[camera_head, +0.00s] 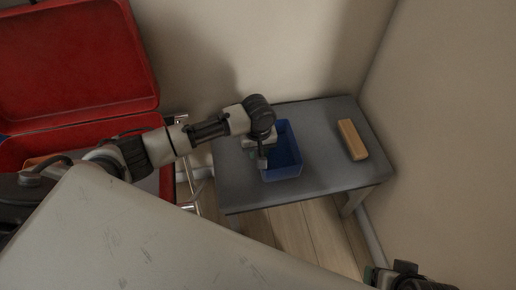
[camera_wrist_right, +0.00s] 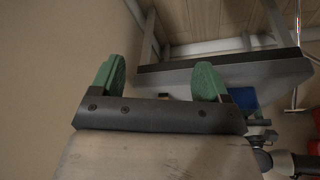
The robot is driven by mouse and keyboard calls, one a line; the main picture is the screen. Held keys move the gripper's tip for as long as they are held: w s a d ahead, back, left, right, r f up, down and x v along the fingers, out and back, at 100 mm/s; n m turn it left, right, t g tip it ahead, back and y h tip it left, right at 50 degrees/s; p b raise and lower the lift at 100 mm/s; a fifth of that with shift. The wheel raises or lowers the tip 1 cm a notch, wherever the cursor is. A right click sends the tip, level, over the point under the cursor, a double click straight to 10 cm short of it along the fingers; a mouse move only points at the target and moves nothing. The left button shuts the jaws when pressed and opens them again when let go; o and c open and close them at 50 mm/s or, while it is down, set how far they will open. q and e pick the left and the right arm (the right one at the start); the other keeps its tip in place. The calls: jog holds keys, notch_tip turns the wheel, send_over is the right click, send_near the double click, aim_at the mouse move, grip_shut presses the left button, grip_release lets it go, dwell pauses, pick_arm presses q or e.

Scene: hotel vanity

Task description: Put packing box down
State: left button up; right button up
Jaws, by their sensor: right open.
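The blue packing box (camera_head: 284,155), open at the top, rests on or just above the grey table (camera_head: 232,188). Part of something blue, likely the same box, shows behind a finger in the right wrist view (camera_wrist_right: 243,98). My left gripper (camera_head: 263,156) is at the box's left wall; its fingers are partly hidden, so I cannot tell whether they clamp the wall. My right gripper (camera_wrist_right: 160,82) is open and empty, its green fingers wide apart. Part of it shows at the lower right of the head view (camera_head: 402,276), away from the box.
A tan wooden block (camera_head: 352,139) lies on the table, right of the box. An open red case (camera_head: 70,62) stands at the left beside a metal rail (camera_head: 187,165). Walls bound the table at the back and right. Bare tabletop lies between box and block.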

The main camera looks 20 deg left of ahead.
pick_arm(q)
jog(key=shift+r, duration=0.1)
pick_arm(e)
jog(key=shift+f, duration=0.1)
pick_arm(q)
notch_tip(320, 180, up, 6)
jog(key=shift+r+p, duration=0.2)
jog(key=shift+p, duration=1.05)
notch_tip(320, 180, up, 4)
jog(key=shift+r+p, duration=0.2)
jog(key=shift+p, duration=0.45)
jog(key=shift+r, duration=0.65)
pick_arm(e)
jog(key=shift+g, duration=0.4)
jog(key=x, duration=0.5)
jog(key=shift+s, duration=0.1)
